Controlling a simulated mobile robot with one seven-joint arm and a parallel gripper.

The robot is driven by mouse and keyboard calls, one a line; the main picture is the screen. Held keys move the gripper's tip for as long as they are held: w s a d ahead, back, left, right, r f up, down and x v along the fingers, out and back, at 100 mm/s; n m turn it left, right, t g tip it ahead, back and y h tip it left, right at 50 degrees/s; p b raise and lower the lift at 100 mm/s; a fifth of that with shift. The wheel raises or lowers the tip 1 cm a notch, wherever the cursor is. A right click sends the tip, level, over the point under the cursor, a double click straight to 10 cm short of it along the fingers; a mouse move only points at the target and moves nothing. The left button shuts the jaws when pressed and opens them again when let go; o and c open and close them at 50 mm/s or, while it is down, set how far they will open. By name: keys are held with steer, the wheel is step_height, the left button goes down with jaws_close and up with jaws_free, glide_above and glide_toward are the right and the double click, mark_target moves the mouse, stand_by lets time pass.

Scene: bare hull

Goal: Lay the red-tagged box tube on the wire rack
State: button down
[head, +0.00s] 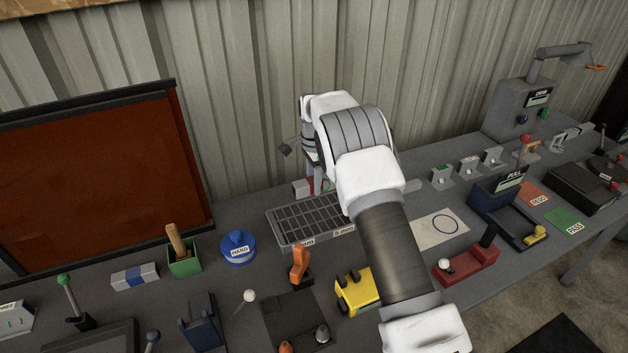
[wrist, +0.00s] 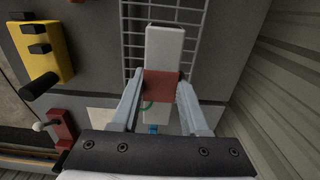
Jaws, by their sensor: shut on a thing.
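The box tube is a pale grey bar with a red band around it. In the wrist view the tube (wrist: 165,42) runs lengthwise between my fingers, with its red tag (wrist: 161,84) at the fingertips. My gripper (wrist: 162,82) is shut on the tube at this band. The wire rack (wrist: 137,40) shows behind the tube's far part; the gap between them cannot be told. In the head view the rack (head: 283,215) lies on the bench below my gripper (head: 318,184). The tube's near end (head: 301,188) shows left of the gripper; my arm hides most of it.
A blue round container (head: 238,247) and a green box with a wooden handle (head: 184,262) stand left of the rack. A yellow block (head: 356,290) and an orange lever (head: 299,264) are in front. A white sheet with a circle (head: 440,228) lies right. The corrugated wall is behind.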

mark_target(314, 215)
steer(key=shift+f, duration=0.1)
steer(key=shift+f+b, duration=2.9)
steer(key=shift+f, duration=1.8)
steer(key=shift+c, duration=1.6)
jaws_free()
step_height(314, 215, up, 18)
steer(key=shift+f, duration=0.25)
